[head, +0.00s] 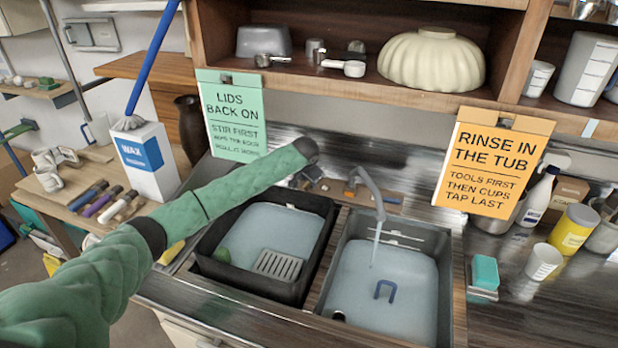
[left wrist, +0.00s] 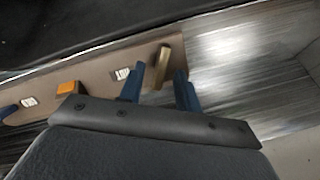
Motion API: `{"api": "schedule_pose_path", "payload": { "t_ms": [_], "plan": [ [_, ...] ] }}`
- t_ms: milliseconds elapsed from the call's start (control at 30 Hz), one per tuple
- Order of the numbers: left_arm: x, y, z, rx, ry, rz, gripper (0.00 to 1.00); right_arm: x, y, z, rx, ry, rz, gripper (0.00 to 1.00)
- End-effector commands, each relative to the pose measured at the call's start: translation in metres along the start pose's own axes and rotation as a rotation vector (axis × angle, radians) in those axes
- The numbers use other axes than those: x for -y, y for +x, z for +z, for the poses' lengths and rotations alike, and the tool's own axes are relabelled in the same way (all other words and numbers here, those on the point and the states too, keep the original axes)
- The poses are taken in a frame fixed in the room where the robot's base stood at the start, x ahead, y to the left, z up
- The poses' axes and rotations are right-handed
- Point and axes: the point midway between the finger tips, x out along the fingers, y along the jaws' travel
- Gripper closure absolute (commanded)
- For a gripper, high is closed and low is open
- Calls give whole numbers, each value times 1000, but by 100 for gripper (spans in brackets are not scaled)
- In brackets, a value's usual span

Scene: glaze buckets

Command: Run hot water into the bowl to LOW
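A grey tap (head: 368,190) stands behind the right sink bowl (head: 447,270). A thin stream of water (head: 376,243) falls from it into the bowl, which holds pale blue water (head: 395,315). I cannot make out a LOW mark. My left arm reaches over the left basin towards the back panel, and its gripper is hidden in the head view. In the left wrist view my left gripper (left wrist: 159,88) is open, its blue fingers apart. A brass-coloured lever (left wrist: 163,65) shows between or just beyond the fingertips; contact is unclear. My right gripper is out of view.
The left dark basin (head: 308,288) holds water, a slatted grey piece (head: 276,265) and a green thing. The panel carries an orange control (left wrist: 70,87) and white labels. Two hanging signs and a shelf sit above.

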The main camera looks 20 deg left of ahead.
Motion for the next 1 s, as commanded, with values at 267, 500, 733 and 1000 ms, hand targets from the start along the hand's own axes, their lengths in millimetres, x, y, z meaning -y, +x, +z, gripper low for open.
{"api": "schedule_pose_path", "payload": {
  "t_ms": [267, 500, 733, 1000],
  "plan": [
    [0, 11, 0, -1, 0, -1, 66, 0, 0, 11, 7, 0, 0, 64],
    [0, 11, 0, -1, 0, -1, 78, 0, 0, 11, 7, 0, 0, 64],
    [0, 11, 0, -1, 0, -1, 100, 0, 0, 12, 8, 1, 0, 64],
    [0, 11, 0, -1, 38, -8, 100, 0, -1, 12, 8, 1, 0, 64]
  ]
}}
